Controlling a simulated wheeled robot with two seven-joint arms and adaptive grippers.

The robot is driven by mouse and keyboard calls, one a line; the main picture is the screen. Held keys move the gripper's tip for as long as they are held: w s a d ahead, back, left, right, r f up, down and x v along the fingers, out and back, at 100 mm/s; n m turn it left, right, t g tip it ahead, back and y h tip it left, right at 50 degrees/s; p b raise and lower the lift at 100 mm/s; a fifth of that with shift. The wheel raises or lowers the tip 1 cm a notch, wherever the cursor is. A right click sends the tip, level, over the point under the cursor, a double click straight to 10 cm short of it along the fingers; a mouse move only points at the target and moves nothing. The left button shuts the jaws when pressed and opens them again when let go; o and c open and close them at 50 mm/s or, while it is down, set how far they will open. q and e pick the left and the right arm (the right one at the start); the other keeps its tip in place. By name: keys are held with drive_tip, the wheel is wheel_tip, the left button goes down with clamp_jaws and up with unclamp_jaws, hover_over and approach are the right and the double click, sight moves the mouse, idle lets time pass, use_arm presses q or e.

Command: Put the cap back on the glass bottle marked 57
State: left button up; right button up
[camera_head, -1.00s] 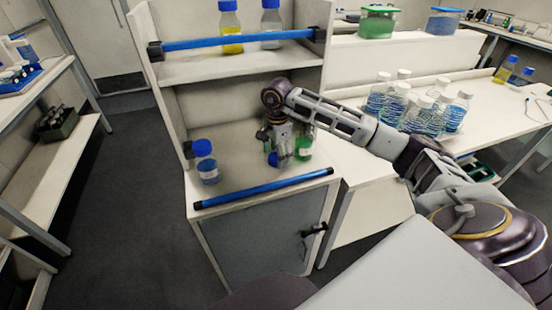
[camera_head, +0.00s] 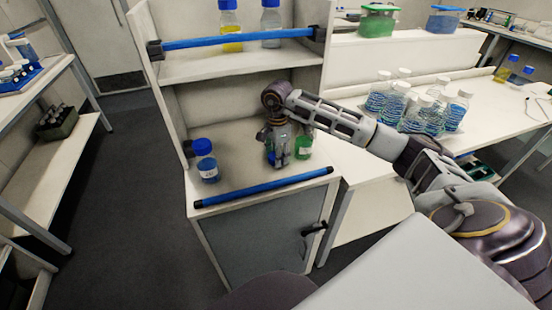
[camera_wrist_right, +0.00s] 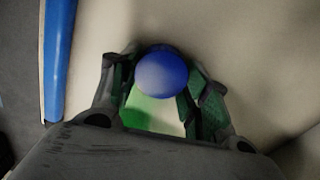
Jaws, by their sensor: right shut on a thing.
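My right gripper (camera_head: 278,157) is low over the shelf of the cabinet, fingers down. In the right wrist view its fingers (camera_wrist_right: 158,88) are closed on a round blue cap (camera_wrist_right: 163,72). A patch of green and white (camera_wrist_right: 150,110) shows just below the cap there; I cannot tell whether the cap touches it. In the head view a bottle with green content (camera_head: 304,147) stands right beside the gripper, its top partly hidden. A blue-capped bottle with blue liquid (camera_head: 208,170) stands to the left. No number 57 is readable. My left gripper is not in view.
A blue rail (camera_head: 262,188) runs along the shelf's front edge. A second blue rail (camera_head: 238,40) guards the upper shelf, which holds a yellow bottle (camera_head: 231,38) and a clear one (camera_head: 271,26). Several white-capped bottles (camera_head: 420,110) stand on the bench at right.

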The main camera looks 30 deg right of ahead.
drive_tip(key=shift+r, duration=0.1)
wheel_tip(320, 180, up, 10)
drive_tip(key=b, duration=0.1)
idle(0.8)
idle(0.4)
